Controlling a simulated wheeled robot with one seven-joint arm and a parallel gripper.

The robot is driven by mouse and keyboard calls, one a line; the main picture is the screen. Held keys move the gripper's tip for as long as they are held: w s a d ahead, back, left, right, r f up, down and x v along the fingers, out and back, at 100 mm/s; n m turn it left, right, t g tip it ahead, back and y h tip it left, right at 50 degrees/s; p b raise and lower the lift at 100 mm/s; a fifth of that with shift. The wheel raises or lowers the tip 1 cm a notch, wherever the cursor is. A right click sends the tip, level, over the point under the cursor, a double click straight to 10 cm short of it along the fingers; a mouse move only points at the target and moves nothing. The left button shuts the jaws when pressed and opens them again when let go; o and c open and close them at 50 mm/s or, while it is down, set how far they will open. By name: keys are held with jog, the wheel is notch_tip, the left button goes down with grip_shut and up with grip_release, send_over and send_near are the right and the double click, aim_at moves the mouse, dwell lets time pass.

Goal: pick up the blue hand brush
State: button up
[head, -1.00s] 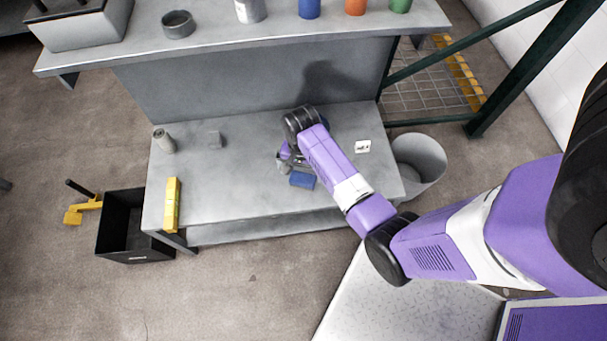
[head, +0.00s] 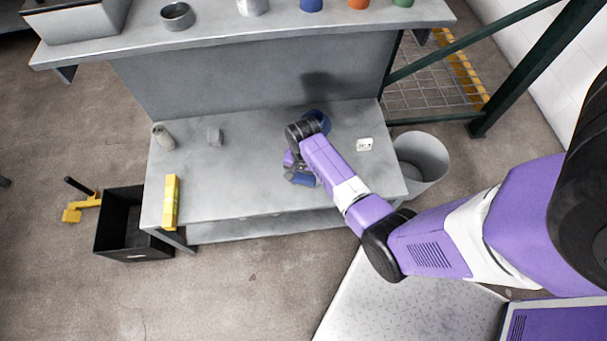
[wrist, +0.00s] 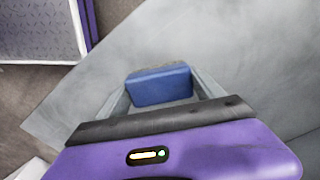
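The blue hand brush (head: 301,179) lies on the lower grey bench top, near its front edge and right of the middle. In the head view my gripper (head: 296,168) is down at the brush and partly covers it. In the wrist view the brush shows as a blue block (wrist: 160,86) between my two grey fingers (wrist: 160,92). The fingers stand wide apart, one on each side of it. I cannot tell whether they touch it. The brush rests on the bench as far as I can see, and its far part is hidden.
On the bench are a yellow bar (head: 171,202), a grey cylinder (head: 163,137), a small grey block (head: 214,136), a white item (head: 364,144) and a round blue thing (head: 318,119) behind my arm. A grey bin (head: 425,160) stands right, a black crate (head: 125,220) left.

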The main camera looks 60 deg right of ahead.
aim_at(303, 176)
jog(key=c, duration=0.5)
jog(key=shift+c, duration=0.2)
jog(key=shift+r, duration=0.15)
notch_tip(303, 176, up, 20)
jog(key=p, duration=0.4)
